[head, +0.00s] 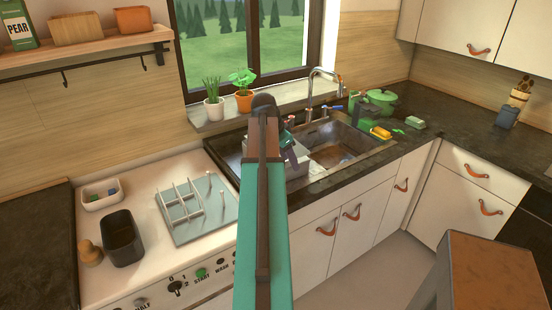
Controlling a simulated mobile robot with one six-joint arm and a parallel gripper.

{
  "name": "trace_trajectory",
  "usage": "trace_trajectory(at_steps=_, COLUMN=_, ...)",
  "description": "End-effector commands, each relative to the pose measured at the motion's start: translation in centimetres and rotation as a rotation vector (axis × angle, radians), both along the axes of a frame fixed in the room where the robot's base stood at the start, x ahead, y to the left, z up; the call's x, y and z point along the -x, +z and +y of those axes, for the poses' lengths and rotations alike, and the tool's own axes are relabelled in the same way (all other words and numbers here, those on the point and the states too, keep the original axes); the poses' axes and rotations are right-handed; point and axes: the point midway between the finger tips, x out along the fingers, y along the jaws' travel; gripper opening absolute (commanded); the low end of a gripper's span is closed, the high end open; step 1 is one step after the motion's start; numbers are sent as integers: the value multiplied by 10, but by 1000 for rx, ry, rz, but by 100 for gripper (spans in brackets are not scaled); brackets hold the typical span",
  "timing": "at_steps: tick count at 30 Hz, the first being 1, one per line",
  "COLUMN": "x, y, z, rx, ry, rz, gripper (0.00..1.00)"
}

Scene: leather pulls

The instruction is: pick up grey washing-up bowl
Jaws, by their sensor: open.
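A light grey, box-like thing, which looks like the grey washing-up bowl (298,179), sits at the left part of the sink. My own arm hides much of it, so its full shape and what it holds cannot be told. My gripper (291,154) shows partly beside the arm, over the bowl's area. It is open, with its fingertips small and partly hidden. Whether it touches the bowl cannot be told.
The sink's right basin (340,143) is open. A tap (312,95), a green pot (381,99) and a yellow sponge (381,133) are near it. Potted plants (244,100) stand on the sill. A dark container (122,238) and a rack (182,205) stand at left.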

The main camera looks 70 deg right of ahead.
Motion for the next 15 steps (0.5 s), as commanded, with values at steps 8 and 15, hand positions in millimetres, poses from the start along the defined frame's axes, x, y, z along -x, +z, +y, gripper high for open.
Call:
trace_trajectory(at_steps=8, x=8, y=-21, z=-8, rx=-3, ry=-2, rz=1, gripper=50)
trace_trajectory(at_steps=15, x=11, y=-36, z=-13, rx=-2, ry=-2, rz=1, gripper=50)
